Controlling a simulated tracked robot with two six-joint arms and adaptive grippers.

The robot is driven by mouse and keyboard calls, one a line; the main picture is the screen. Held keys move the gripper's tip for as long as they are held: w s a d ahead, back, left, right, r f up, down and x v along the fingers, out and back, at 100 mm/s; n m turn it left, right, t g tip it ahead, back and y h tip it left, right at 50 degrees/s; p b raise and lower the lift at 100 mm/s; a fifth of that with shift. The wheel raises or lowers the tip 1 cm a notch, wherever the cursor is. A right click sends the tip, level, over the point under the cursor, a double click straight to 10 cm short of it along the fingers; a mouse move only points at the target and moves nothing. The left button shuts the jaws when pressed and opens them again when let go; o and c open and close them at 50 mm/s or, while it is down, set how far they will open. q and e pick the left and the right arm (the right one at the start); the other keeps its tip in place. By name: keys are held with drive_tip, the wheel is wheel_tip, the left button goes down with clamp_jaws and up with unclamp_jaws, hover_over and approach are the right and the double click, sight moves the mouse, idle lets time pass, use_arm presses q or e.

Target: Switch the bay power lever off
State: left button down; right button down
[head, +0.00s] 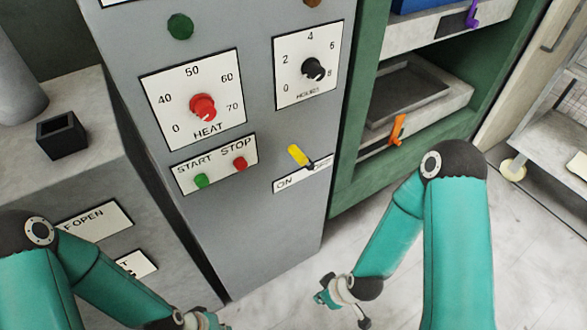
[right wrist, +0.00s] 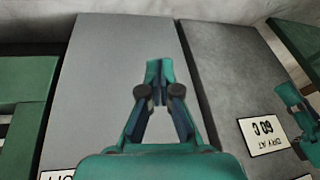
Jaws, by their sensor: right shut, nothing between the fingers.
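The bay power lever (head: 297,154) has a yellow handle on a dark base, on the front of the grey control cabinet. It leans up and left, toward the ON side of the ON/OFF label (head: 284,183). The OFF end of the label is partly hidden by the lever base. My right gripper (head: 347,298) is below the lever and apart from it, low in front of the cabinet. In the right wrist view its fingers (right wrist: 158,88) are shut and empty. My left gripper (head: 203,320) is at the bottom edge, partly cut off, and its fingers are unclear.
The cabinet also carries a red heat knob (head: 203,108), a black hours knob (head: 313,69), and green start (head: 201,180) and red stop (head: 240,163) buttons. A green press (head: 345,190) with trays stands right. A grey unit with a black box (head: 62,136) stands left.

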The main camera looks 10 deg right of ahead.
drive_tip(key=w+d+r+n+t+h+b, duration=0.2)
drive_tip(key=w+r+n+t+b, duration=0.2)
drive_tip(key=w+n+t+b, duration=0.25)
drive_tip(key=w+d+r+n+t+h+b, duration=0.1)
drive_tip(key=w+d+r+n+t+b, duration=0.15)
drive_tip(key=w+r+n+b, duration=0.45)
drive_tip(key=a+r+n+t+y+b, duration=0.2)
drive_tip(key=a+r+n+t+b, duration=0.3)
drive_tip(key=b, duration=1.1)
drive_tip(key=a+r+t, duration=0.2)
drive_tip(key=a+r, duration=0.1)
drive_tip(key=r, duration=0.1)
drive_tip(key=shift+w+a+r+t, duration=0.2)
drive_tip(key=shift+a+r+t, duration=0.1)
drive_tip(key=shift+a, duration=0.1)
